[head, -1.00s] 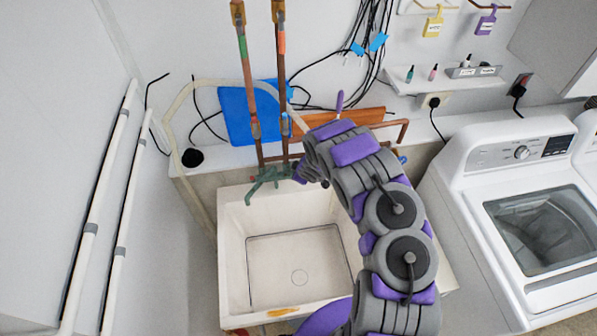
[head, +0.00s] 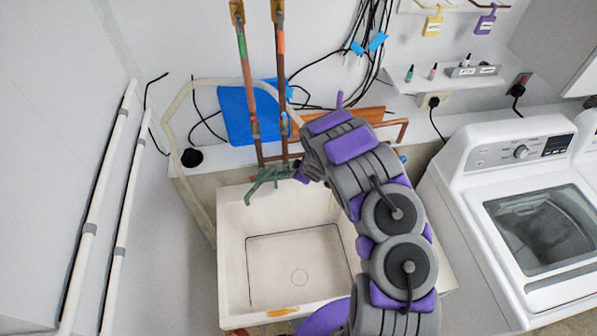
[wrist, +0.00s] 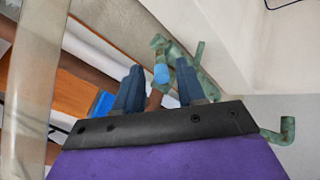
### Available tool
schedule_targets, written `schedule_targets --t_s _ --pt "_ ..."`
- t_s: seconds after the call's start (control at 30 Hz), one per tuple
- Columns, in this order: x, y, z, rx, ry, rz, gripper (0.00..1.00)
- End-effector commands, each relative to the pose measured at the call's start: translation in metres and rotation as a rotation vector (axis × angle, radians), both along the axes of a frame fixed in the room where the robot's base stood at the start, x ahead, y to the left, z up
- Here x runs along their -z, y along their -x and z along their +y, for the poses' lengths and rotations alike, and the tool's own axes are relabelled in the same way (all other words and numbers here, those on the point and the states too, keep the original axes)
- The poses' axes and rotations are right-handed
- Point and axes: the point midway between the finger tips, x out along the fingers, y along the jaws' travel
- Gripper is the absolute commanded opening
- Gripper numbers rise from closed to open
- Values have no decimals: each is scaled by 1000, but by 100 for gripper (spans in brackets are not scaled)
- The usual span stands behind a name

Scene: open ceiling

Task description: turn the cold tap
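The green tap fitting (head: 268,178) sits on the wall at the back edge of the white sink (head: 232,262). It also shows in the wrist view (wrist: 186,58), with another green arm of it at the lower right. A copper pipe with a blue band (wrist: 161,73) joins the fitting; the band marks the cold side as far as I can tell. My gripper (wrist: 158,82) is open, its two dark blue fingers apart with the banded pipe in view between them. I cannot tell whether they touch anything. In the head view my arm largely hides the gripper beside the fitting.
Two vertical copper pipes (head: 283,75) rise above the fitting, in front of a blue panel (head: 232,115). A pale hose (head: 168,115) loops at left. A white washing machine (head: 520,190) stands at right. The sink basin is clear.

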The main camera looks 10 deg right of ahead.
Motion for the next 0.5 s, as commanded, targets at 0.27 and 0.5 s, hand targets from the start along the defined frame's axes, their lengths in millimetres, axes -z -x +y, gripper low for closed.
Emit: schedule_targets --t_s 0.27,0.5 --pt "-32 21 -5 -1 2 -1 40" --pt "-60 39 -9 -1 0 -3 40"
